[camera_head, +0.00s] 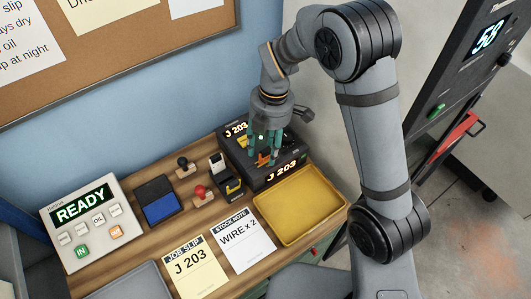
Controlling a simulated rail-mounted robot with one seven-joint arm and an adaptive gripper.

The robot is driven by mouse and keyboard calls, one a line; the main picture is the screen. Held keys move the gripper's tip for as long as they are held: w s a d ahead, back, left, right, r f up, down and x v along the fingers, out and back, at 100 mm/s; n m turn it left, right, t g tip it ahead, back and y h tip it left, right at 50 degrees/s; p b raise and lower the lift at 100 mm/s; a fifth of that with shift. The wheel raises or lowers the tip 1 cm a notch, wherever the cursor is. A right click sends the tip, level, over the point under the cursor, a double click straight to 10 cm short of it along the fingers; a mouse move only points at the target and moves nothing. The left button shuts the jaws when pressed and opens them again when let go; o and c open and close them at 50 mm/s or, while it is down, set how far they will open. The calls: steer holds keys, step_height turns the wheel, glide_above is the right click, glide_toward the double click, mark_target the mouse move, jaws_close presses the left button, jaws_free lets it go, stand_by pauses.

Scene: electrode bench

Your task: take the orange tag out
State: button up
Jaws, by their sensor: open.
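An orange piece (263,159), which looks like the orange tag, shows in the black box (291,168) marked J 203. Only part of it is visible, and its exact shape is unclear behind my fingers. My gripper (263,152) points down over the box with its teal fingers apart, one on each side near the orange piece. I cannot tell whether the fingers touch it or how deep they reach.
A yellow tray (338,205) lies in front of the box. A job slip (195,268), a stock note (246,247) and a READY panel (88,222) are further left.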

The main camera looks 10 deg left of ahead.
steer(key=shift+f, duration=0.65)
steer(key=shift+c, duration=0.4)
steer(key=c, duration=0.7)
steer(key=shift+c, duration=1.1)
steer(key=shift+r, duration=0.1)
steer(key=shift+a+r, duration=0.1)
steer(key=shift+r, duration=0.4)
steer(key=r, duration=0.1)
steer(key=d+r+b, duration=0.1)
steer(key=r, duration=0.1)
steer(key=shift+w+d+r+b, duration=0.1)
steer(key=shift+d+r+b, duration=0.1)
steer(key=shift+r+b, duration=0.1)
steer(key=d+r+b, duration=0.1)
steer(key=d+r, duration=0.5)
steer(key=d, duration=0.4)
steer(key=shift+d+r, duration=0.15)
steer(key=shift+d, duration=0.1)
